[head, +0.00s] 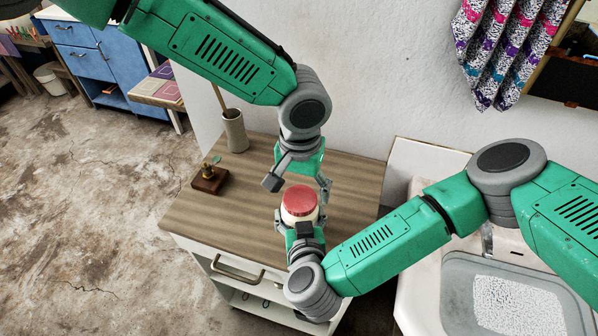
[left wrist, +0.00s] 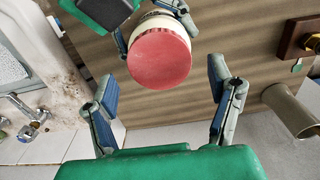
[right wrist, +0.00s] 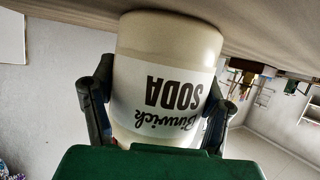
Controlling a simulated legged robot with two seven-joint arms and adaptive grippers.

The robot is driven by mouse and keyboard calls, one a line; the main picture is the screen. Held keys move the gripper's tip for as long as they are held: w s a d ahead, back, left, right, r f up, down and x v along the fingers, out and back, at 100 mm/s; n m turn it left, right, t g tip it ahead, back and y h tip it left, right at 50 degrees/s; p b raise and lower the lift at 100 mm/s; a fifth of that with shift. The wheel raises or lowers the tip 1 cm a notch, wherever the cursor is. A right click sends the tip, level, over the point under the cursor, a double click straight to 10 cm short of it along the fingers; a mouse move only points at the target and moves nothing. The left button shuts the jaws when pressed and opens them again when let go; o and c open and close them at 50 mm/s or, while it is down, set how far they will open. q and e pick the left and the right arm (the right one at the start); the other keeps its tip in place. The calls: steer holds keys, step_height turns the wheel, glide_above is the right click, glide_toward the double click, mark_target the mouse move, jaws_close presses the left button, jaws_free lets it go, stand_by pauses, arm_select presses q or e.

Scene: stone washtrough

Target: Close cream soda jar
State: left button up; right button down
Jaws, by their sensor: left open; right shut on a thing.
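The cream soda jar (right wrist: 166,75) has a label reading "SODA" and fills the middle of the right wrist view. Its red lid (head: 300,200) sits on top in the head view. The lid also shows in the left wrist view (left wrist: 159,58). My right gripper (head: 303,228) is shut on the jar body from the near side, with one finger on each side. My left gripper (head: 298,183) is open and empty just behind and above the jar, its fingers apart and not touching the lid. Whether the lid is seated tightly cannot be told.
The jar is over the wooden top of a cabinet (head: 258,168). A small wooden block with a plant-like ornament (head: 209,179) and a grey vase (head: 234,131) stand at the left. A stone washtrough (head: 430,290) is at the right. The wall is behind.

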arm_select(q)
steer(key=shift+f, duration=1.3)
steer(key=c, duration=1.2)
steer(key=m, duration=0.5)
steer(key=shift+m, duration=0.3)
steer(key=m, duration=0.8)
steer(key=shift+a, duration=0.1)
steer(key=m, duration=0.6)
steer(key=shift+a, duration=0.1)
steer(key=o, duration=1.3)
steer(key=shift+c, duration=0.2)
